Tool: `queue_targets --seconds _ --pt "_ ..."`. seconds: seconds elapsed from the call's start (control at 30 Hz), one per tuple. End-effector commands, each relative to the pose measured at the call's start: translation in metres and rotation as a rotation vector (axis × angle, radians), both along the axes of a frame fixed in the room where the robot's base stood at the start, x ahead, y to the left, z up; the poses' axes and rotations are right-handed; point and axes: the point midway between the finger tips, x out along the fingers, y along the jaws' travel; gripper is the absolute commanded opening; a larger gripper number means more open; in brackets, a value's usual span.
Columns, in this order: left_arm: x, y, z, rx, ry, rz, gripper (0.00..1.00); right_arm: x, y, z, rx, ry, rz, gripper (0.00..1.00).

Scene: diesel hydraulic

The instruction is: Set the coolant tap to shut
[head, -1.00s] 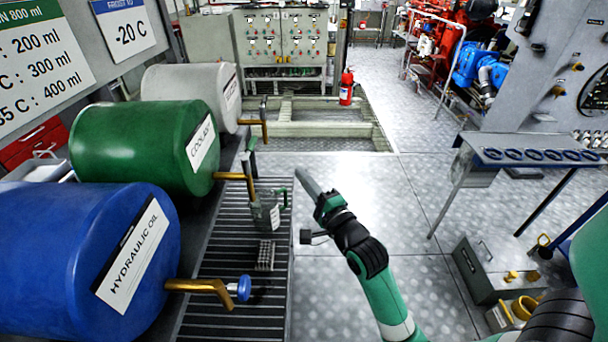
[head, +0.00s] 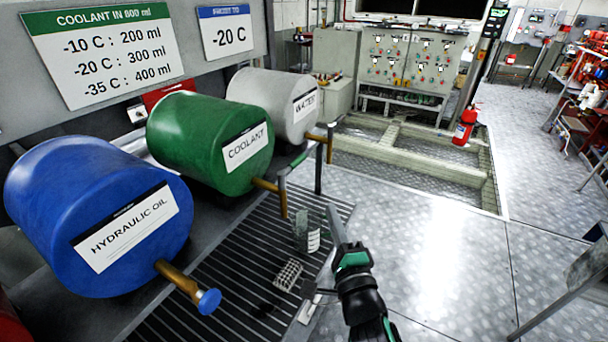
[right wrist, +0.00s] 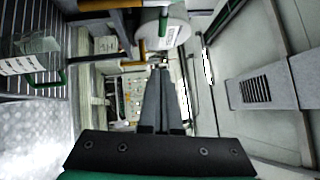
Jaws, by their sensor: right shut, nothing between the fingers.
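The green coolant barrel (head: 200,135) lies on its side in the middle of the row, with a brass spout (head: 268,185) at its front. The coolant tap's green-tipped lever (head: 299,160) slants up and to the right above the spout's end. My right gripper (head: 333,212) is shut and empty, to the right of and lower in the picture than the tap, apart from it. Its closed fingers (right wrist: 158,85) point away in the right wrist view. A clear labelled jug (head: 306,232) stands on the slatted grate left of the fingers; it also shows in the right wrist view (right wrist: 30,65). My left gripper is out of view.
The hydraulic oil barrel (head: 95,215) with its blue-knobbed tap (head: 208,301) is nearer, and the water barrel (head: 275,105) is farther. A small wire basket (head: 288,275) sits on the slatted grate (head: 225,275). Open floor lies to the right.

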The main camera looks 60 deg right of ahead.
Motion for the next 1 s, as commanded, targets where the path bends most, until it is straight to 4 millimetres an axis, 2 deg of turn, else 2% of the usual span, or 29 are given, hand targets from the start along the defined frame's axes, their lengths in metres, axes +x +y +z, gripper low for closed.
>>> queue_targets --seconds 0.23,0.37,0.47,0.73,0.83,1.0 --pt "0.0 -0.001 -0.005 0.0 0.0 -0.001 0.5 0.006 -0.004 -0.001 0.001 -0.002 0.003 0.0" --pt "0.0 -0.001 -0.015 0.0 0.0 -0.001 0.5 0.016 -0.02 0.001 -0.001 -0.005 0.0 0.0" --pt "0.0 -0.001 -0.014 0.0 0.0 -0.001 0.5 0.029 -0.036 0.006 0.0 -0.001 0.0 0.0" --pt "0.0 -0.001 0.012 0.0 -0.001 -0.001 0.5 0.066 -0.08 0.019 0.001 0.003 0.003 0.0" --pt "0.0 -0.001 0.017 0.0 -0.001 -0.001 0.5 0.084 -0.079 0.022 -0.001 0.003 0.006 0.0" --pt "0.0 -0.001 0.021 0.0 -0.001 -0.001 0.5 0.1 -0.08 0.023 0.0 0.001 0.006 0.0"
